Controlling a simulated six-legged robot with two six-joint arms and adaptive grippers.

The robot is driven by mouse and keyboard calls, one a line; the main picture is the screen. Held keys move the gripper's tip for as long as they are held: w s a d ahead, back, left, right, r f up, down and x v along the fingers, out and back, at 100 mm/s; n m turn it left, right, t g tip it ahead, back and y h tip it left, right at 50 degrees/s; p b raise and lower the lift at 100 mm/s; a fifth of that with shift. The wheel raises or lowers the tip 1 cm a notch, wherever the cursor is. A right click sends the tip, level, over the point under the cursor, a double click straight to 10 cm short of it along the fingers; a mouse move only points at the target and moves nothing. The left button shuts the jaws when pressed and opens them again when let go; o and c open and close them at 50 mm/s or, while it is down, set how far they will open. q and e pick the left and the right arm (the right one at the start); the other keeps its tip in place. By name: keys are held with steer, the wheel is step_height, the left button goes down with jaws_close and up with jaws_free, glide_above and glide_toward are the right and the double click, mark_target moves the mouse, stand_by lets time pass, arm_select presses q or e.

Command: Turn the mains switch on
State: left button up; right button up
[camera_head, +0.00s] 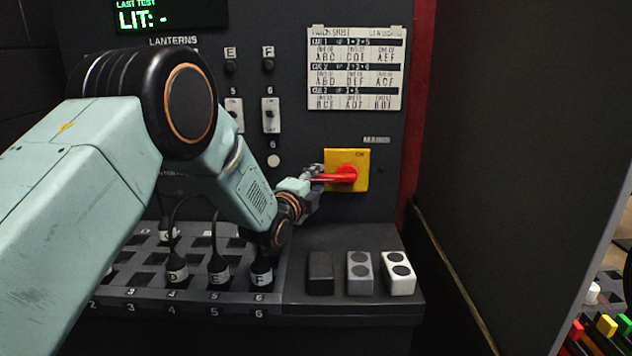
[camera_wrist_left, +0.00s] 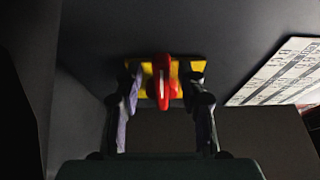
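The mains switch is a yellow plate (camera_head: 350,159) with a red handle (camera_head: 342,176), on the dark panel under a "MAINS" label. In the head view the handle lies level, pointing left. A small mark, perhaps "ON", is at the plate's upper right. My left gripper (camera_head: 314,180) is at the handle's left end. In the left wrist view its fingers stand apart on both sides of the red handle (camera_wrist_left: 163,82), with gaps visible, in front of the yellow plate (camera_wrist_left: 184,70). The gripper is open. My right gripper is not in view.
Three blocks, black (camera_head: 320,273), grey (camera_head: 359,273) and white (camera_head: 398,273), stand on the ledge below the switch. Plugs with cables (camera_head: 218,271) stand in the socket grid at left. A printed chart (camera_head: 356,68) hangs above. A dark wall (camera_head: 500,130) stands at right.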

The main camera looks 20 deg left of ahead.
arm_select(q)
steer(key=shift+s+a+r, duration=0.25)
steer(key=shift+w+d+f, duration=0.1)
steer(key=shift+w+d, duration=0.05)
steer(key=shift+w, duration=0.05)
steer(key=shift+c, duration=0.3)
steer(key=shift+w+d+f, duration=0.15)
steer(key=shift+w+f, duration=0.05)
steer(key=shift+w, duration=0.05)
steer(key=c, duration=0.3)
steer(key=shift+s+a+r, duration=0.15)
steer(key=shift+s+a, duration=0.05)
steer(key=shift+s, duration=0.05)
steer(key=shift+c, duration=2.3)
jaws_close()
steer(key=shift+r, duration=0.1)
